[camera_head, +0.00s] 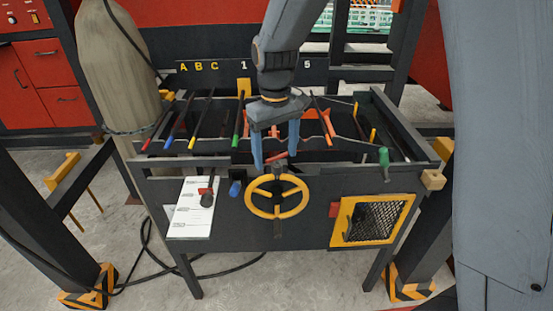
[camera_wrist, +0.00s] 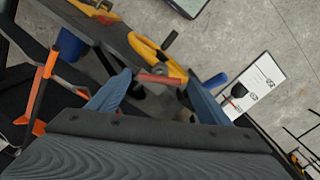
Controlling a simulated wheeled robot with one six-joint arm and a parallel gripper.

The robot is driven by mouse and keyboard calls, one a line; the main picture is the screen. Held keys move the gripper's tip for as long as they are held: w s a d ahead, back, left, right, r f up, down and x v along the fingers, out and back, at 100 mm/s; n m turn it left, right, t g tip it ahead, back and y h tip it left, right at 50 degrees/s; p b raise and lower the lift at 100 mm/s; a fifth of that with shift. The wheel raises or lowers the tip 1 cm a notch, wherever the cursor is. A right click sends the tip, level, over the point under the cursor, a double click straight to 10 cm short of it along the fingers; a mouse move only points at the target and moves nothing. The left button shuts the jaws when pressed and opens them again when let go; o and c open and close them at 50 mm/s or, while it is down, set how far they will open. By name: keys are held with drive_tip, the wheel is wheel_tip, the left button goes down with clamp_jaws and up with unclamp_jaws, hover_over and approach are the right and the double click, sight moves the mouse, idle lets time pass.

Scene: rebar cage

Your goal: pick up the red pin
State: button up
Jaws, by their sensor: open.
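A small red cylinder, which looks like the red pin (camera_wrist: 160,79), shows in the wrist view between and just beyond my two fingertips, lying crosswise. In the head view a small red piece (camera_head: 279,156) shows at the bench's front edge, just above the yellow handwheel and partly hidden by my fingers. My gripper (camera_head: 275,158) points down over that edge with its blue fingers apart. In the wrist view my gripper (camera_wrist: 160,85) is open with nothing clasped. I cannot tell whether a finger touches the pin.
The yellow handwheel (camera_head: 277,196) stands on the front panel right below my fingers. A blue knob (camera_head: 235,188) and a white sheet (camera_head: 191,208) are to the left. A yellow-framed mesh (camera_head: 372,220) is to the right. Colour-tipped rods (camera_head: 190,143) fill the bench top.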

drive_tip(key=shift+f, duration=0.85)
drive_tip(key=shift+c, duration=0.4)
drive_tip(key=c, duration=1.1)
drive_tip(key=shift+r, duration=0.15)
